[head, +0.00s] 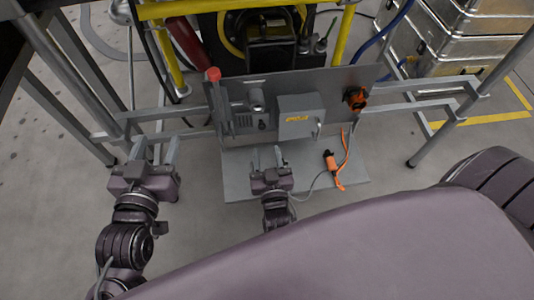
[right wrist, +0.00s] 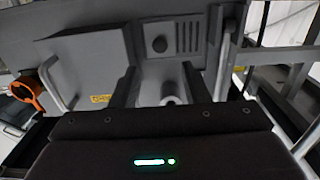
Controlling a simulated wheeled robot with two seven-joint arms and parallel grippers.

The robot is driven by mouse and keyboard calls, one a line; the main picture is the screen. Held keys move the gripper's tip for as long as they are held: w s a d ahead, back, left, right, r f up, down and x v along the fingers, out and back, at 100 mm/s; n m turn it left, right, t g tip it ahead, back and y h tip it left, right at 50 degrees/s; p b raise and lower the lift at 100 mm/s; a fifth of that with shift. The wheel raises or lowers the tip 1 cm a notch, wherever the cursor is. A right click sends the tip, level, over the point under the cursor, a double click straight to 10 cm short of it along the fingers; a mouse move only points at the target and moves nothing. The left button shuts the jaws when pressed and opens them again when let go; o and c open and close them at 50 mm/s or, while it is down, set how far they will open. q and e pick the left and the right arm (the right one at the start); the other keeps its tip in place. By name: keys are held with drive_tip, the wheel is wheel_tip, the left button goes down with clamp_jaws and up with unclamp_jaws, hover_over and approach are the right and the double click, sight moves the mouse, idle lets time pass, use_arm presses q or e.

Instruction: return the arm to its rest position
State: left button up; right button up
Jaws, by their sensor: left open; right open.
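My left gripper (head: 152,155) is open and empty at the left, beside the grey metal frame. My right gripper (head: 270,160) is open and empty over the grey shelf, in front of the panel with the grey box. In the right wrist view, the two dark fingers of my right gripper (right wrist: 160,88) stand apart, with nothing gripped between them. The grey box (head: 298,118) has a yellow label and sits on the upright grey panel (head: 345,85). It also shows close behind the fingers in the right wrist view (right wrist: 85,68).
An orange plug-like connector (head: 332,163) on a cable lies on the grey shelf (head: 237,182). An orange socket (head: 356,98) is on the panel's right. A lever with a red knob (head: 213,75) stands at its left. Metal cases (head: 450,35) are stacked at the back right.

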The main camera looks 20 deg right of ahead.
idle(0.5)
